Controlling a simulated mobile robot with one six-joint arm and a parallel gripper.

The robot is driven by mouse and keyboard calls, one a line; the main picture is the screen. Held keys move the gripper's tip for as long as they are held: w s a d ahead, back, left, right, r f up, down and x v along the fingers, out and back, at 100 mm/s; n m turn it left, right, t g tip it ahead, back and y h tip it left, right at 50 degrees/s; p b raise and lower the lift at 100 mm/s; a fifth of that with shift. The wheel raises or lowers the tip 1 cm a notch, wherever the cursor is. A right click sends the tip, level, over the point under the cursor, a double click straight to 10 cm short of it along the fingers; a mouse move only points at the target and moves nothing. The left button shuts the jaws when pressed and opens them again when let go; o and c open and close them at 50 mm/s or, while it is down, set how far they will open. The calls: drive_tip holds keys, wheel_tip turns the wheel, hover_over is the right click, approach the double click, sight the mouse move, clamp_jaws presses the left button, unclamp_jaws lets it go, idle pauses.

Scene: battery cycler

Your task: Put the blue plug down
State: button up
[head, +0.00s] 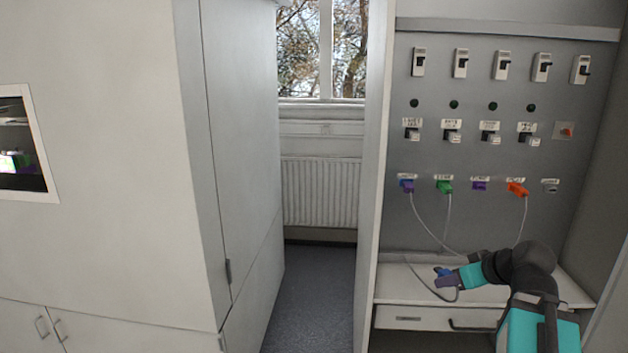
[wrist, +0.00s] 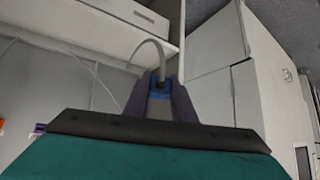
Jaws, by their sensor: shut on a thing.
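My gripper (head: 446,281) reaches in from the right over the white shelf below the panel. It is shut on the blue plug (head: 442,271). In the wrist view the blue plug (wrist: 160,86) sits between the two dark fingers (wrist: 160,98), with a grey cable (wrist: 152,43) curving up and left from it. In the head view the cable loops beside the gripper. The gripper hides part of the plug, and I cannot tell whether the plug touches the shelf.
The white shelf (head: 395,284) has bare room left of my gripper, above a drawer (head: 420,317). The grey panel carries a blue-purple plug (head: 407,185), a green plug (head: 444,187), a purple socket (head: 480,185) and an orange plug (head: 517,188). Cables hang in front. A cabinet side wall (head: 374,180) bounds the left.

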drive_tip(key=w+a+f+m, duration=0.1)
drive_tip(key=w+a+f, duration=0.3)
drive_tip(key=a, duration=0.3)
drive_tip(key=w+a+f, duration=0.4)
drive_tip(key=a, duration=0.3)
drive_tip(key=d+m+h, duration=0.1)
drive_tip(key=w+d+r+m+h, duration=0.1)
drive_tip(key=w+d+r+h, duration=0.1)
drive_tip(key=shift+w+d+m+t, duration=0.2)
drive_tip(key=shift+d+m+t, duration=0.1)
drive_tip(key=shift+m+t, duration=0.1)
drive_tip(key=a, duration=0.7)
drive_tip(key=shift+s+f, duration=0.1)
idle(0.8)
